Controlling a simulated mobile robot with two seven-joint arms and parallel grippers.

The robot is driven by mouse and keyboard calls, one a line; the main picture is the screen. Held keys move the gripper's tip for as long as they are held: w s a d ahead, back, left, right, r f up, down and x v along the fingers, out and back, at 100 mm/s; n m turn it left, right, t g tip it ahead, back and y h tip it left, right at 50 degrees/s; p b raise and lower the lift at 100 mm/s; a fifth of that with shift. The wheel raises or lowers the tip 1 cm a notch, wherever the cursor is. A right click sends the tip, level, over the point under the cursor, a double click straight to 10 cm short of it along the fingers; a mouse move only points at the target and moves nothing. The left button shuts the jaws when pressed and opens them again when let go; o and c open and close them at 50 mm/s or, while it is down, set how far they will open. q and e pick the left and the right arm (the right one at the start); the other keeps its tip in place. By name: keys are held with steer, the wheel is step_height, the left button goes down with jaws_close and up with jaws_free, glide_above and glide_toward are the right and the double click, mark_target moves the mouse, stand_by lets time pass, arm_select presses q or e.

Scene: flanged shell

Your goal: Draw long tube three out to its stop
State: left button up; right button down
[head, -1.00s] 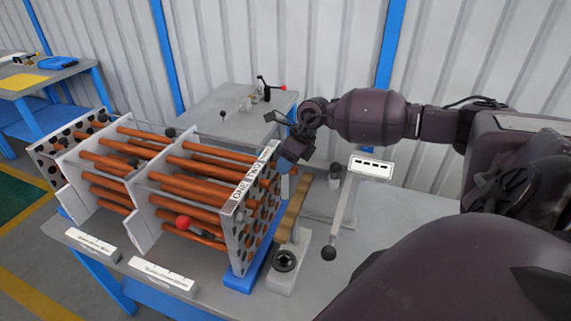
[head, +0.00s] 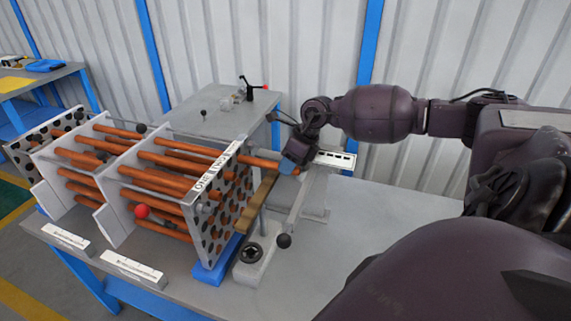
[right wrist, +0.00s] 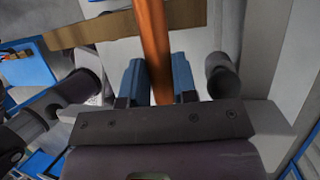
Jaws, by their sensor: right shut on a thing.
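The shell holds several long copper-orange tubes that run through white baffle plates to a perforated end plate (head: 222,205) with a lettered strip along its top. One long tube (head: 259,162) sticks out of the upper right of this plate. My right gripper (head: 294,163) is shut on its outer end, clear of the plate. In the right wrist view the tube (right wrist: 154,45) runs straight away between the two blue fingers (right wrist: 157,86). The tube's number cannot be read, and its inner end is hidden among the other tubes. My left gripper is not in view.
A notched wooden rest (head: 261,190) stands just outside the end plate, below the drawn tube. A white marked plate (head: 335,158) and a black-knobbed lever (head: 285,240) stand to its right. The grey table (head: 385,215) is bare further right.

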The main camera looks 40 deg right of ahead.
steer(key=shift+d, duration=0.1)
steer(key=c, duration=1.2)
jaws_free()
steer(key=shift+s, duration=0.2)
steer(key=shift+w, duration=0.1)
steer(key=shift+d+r, duration=0.2)
steer(key=shift+r, duration=0.25)
steer(key=v, duration=1)
steer(key=shift+f+b, duration=0.1)
steer(key=shift+b, duration=0.3)
